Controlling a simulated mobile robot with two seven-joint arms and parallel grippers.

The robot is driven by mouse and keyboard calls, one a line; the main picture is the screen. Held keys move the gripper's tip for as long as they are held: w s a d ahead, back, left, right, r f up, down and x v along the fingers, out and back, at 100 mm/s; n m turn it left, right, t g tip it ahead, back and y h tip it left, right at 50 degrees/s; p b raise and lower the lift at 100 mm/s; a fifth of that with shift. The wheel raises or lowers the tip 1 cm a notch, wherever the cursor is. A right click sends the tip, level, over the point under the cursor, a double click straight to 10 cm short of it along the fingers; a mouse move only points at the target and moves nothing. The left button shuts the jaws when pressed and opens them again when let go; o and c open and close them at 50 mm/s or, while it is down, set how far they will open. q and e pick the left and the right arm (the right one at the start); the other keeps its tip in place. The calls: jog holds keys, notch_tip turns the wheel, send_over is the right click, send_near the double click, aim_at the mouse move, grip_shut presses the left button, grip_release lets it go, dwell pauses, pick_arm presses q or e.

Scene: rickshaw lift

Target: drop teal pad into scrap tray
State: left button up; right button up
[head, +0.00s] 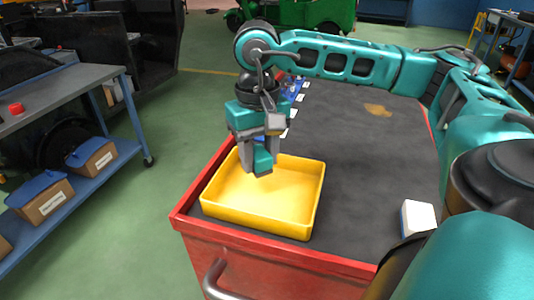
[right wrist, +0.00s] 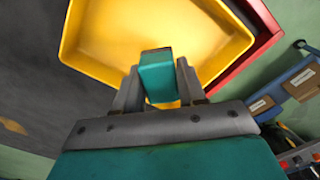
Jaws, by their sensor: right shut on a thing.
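My right gripper (head: 262,150) is shut on a teal pad (head: 263,161) and holds it above the yellow tray (head: 232,205). In the right wrist view the teal pad (right wrist: 157,78) sits between the two grey fingers of the right gripper (right wrist: 160,85). Its far end points toward the yellow tray (right wrist: 100,60), which looks empty where it shows. The tray stands at the front left corner of a red cart's dark top. My left gripper is not in view.
The red cart (head: 285,270) has a raised red rim. A white box (head: 417,217) stands at its right side. Small blue and white items (head: 292,90) lie along the far left edge. A grey workbench (head: 65,90) with boxes (head: 92,157) on its lower shelf stands at left.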

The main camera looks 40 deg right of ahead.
notch_tip(320, 180, down, 2)
jog(key=shift+f+b, duration=0.1)
jog(key=shift+b, duration=0.35)
jog(key=shift+f, duration=0.25)
jog(key=o, duration=1.1)
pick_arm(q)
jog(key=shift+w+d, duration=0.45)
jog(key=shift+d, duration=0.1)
pick_arm(e)
jog(key=shift+o, duration=0.2)
notch_tip(320, 180, up, 12)
jog(key=shift+r+p, duration=0.25)
jog(key=shift+p, duration=0.5)
jog(key=shift+r, duration=0.2)
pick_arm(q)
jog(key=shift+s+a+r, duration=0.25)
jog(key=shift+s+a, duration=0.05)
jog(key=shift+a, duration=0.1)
